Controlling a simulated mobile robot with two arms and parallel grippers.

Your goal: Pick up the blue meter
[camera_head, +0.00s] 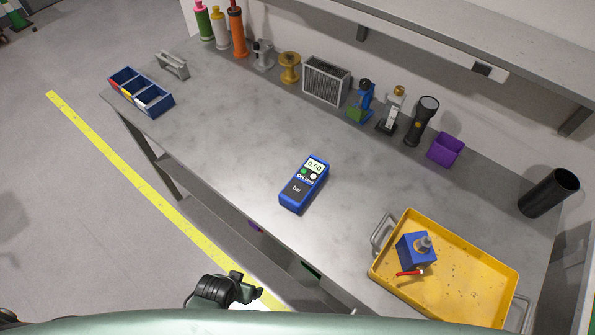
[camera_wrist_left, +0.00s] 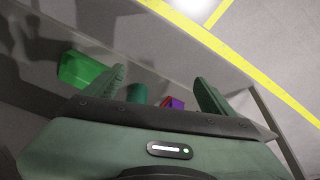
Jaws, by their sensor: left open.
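The blue meter (camera_head: 304,184) lies on the grey bench top near its front middle. It has a lit display reading 0.00 and lettering with "bar" on its face. My left gripper (camera_wrist_left: 160,88) is open and empty in the left wrist view, with its two fingers apart. The meter does not show in that view. In the head view a dark part of my arm (camera_head: 222,289) shows at the bottom, below and apart from the bench's front edge. My right gripper is not in view.
A yellow tray (camera_head: 480,257) with a blue block (camera_head: 416,250) stands right of the meter. A small compartment box (camera_head: 141,93) is at the left. Several bottles, spools, a vented box (camera_head: 326,80) and a torch (camera_head: 421,120) line the back. The bench around the meter is clear.

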